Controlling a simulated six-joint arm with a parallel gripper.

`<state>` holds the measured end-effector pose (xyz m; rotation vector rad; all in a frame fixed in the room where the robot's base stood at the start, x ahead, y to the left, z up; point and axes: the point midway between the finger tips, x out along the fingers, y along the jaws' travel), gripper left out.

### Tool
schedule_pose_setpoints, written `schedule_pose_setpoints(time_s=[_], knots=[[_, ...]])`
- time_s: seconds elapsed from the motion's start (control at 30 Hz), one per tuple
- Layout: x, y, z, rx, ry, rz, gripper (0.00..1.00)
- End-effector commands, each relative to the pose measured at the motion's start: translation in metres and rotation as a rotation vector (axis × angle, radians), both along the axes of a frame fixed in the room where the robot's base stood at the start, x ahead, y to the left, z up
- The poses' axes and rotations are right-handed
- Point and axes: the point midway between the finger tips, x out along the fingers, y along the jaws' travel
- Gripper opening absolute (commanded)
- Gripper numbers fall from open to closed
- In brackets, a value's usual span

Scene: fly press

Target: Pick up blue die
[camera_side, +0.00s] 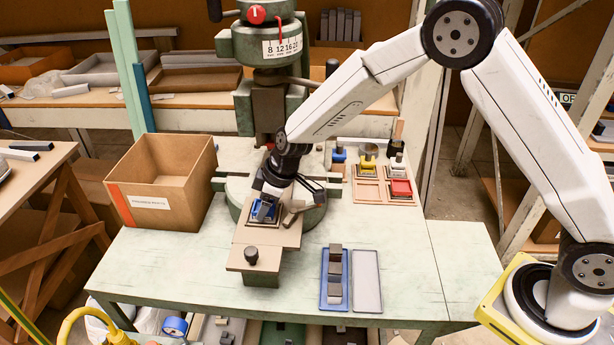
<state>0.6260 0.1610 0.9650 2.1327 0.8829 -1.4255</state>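A blue die (256,214) sits on the tan sliding plate (268,236) at the front of the green press (268,110). My gripper (265,208) points down at this die from above, with its fingertips at or very near it. The fingers are small and overlap the die, so I cannot tell whether they grip it.
A cardboard box (163,185) stands left of the press. A blue tray (335,280) with dark grey blocks and an empty grey tray (367,282) lie at the front. A dark knob (251,255) rises from the slide's front. The table's right side (430,255) is clear.

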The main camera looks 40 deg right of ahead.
Motion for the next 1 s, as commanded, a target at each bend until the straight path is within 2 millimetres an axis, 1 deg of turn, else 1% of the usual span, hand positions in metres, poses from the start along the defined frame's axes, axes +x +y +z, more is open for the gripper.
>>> schedule_pose_setpoints(time_s=[0.37, 0.57, 0.67, 0.83, 1.0], knots=[[0.001, 0.000, 0.002, 0.001, -0.003, -0.001, 0.00], [0.001, 0.000, 0.008, 0.001, -0.005, 0.001, 0.00], [0.002, 0.000, 0.015, 0.002, -0.005, 0.000, 0.00], [0.001, 0.000, 0.035, 0.002, -0.006, 0.000, 0.00], [-0.013, -0.003, 0.049, 0.001, -0.004, 0.000, 0.00]])
